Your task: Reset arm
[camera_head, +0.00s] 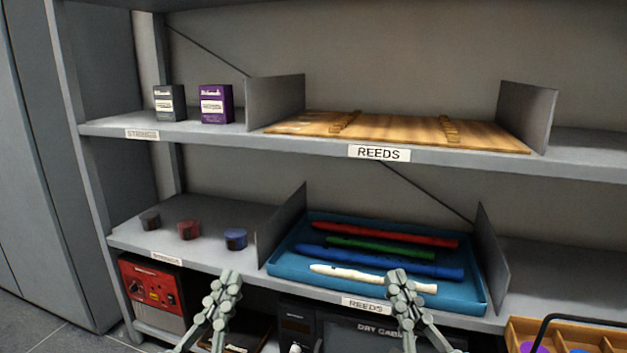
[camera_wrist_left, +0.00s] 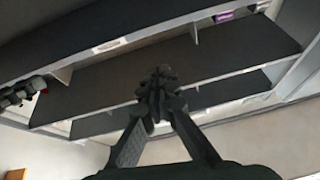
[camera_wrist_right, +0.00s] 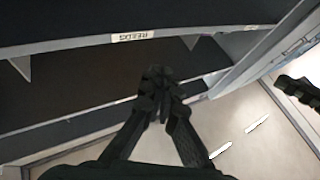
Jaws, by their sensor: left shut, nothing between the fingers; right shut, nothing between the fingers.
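My left gripper (camera_head: 224,292) is in front of the lower shelf, left of the lower REEDS label. Its fingers are shut with nothing between them, and it also shows in the left wrist view (camera_wrist_left: 161,82). My right gripper (camera_head: 400,284) is in front of the blue tray near the label's right side. It is shut and empty, and it also shows in the right wrist view (camera_wrist_right: 157,80). In the head view the right gripper overlaps the white recorder; whether it touches the tray cannot be told.
The blue tray (camera_head: 279,268) holds red, green, blue and white (camera_head: 345,274) recorders between grey dividers. Small round tins (camera_head: 236,239) stand left of it. Above are two small boxes (camera_head: 216,104) and a wooden board (camera_head: 390,130). A wooden caddy (camera_head: 514,335) is at lower right.

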